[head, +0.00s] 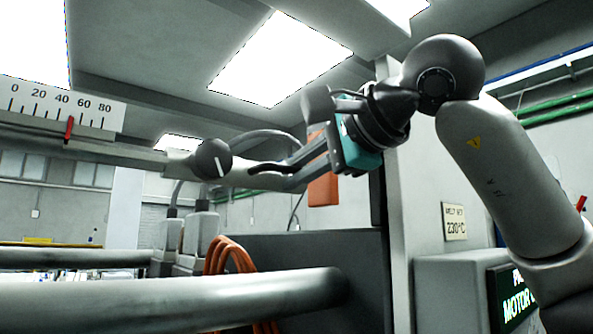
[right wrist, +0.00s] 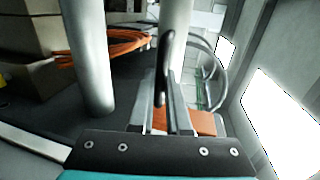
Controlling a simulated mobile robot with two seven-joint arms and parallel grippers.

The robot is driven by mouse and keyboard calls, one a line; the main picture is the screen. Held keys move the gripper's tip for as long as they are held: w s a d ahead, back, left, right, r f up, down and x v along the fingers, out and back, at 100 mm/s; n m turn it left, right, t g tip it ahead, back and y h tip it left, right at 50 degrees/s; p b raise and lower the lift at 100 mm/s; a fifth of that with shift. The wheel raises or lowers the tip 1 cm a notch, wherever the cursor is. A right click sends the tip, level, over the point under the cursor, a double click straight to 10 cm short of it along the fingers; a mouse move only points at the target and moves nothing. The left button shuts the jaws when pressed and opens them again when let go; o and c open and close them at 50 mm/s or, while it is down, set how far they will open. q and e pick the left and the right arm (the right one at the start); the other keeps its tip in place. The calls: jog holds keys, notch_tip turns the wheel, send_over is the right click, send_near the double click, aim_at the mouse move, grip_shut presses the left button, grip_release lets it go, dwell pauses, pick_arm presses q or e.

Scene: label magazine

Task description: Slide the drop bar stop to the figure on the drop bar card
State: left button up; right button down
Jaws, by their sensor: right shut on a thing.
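A white scale plate (head: 60,105) marked 0 to 80 shows at the left in the head view. A grey bar (head: 120,155) runs right from below the scale to a dark round knob (head: 212,160) with a white mark. My right gripper (head: 240,176) reaches in from the right, its fingers at this knob. In the right wrist view my right gripper (right wrist: 163,75) is shut on a dark, narrow part (right wrist: 166,60), likely the knob seen edge-on. I cannot make out a drop bar card. My left gripper is out of view.
Thick grey rods (head: 170,300) cross the lower left. Orange hoses (head: 232,258) hang behind them. An orange block (head: 323,185) is behind my right gripper. A card reading melt set 230°C (head: 454,222) and a lit motor panel (head: 515,298) are at the right.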

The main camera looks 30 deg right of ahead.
jog(key=shift+a, duration=0.1)
dwell(0.4)
jog(key=c, duration=0.9)
grip_release()
jog(key=v, duration=1.5)
jog(key=shift+s+b, duration=0.15)
jog(key=shift+b, duration=0.2)
